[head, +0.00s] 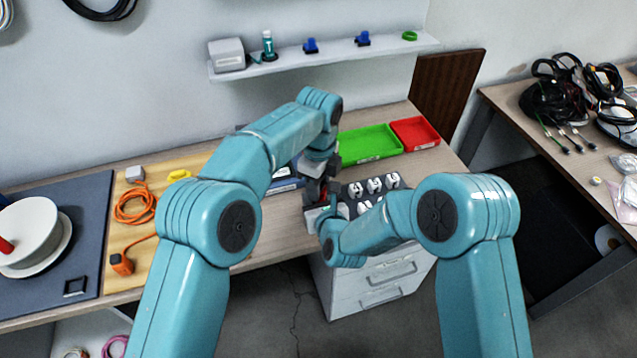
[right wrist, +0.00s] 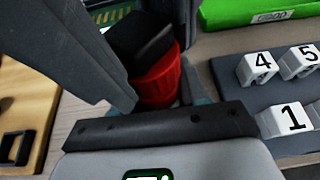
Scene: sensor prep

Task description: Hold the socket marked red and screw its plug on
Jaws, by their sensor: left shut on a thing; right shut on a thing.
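A red cylindrical part (right wrist: 162,86) stands upright in the right wrist view, with a dark block-like piece at its top. I cannot tell whether it is the socket or the plug, or whether the two are joined. My left gripper (head: 320,186) comes down from above and is shut on a part at the work spot. My right gripper (head: 319,211) meets it low from the right, also shut on a part. The two grippers are close together, one above the other. The arms and fingers hide most of what they hold, and the threads do not show.
White numbered blocks (right wrist: 259,68) sit on a grey rack close to the right. A green tray (head: 368,145) and a red tray (head: 414,133) lie behind. An orange cable (head: 133,205) lies on a wooden board (head: 182,214) at left. A shelf (head: 330,49) hangs above.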

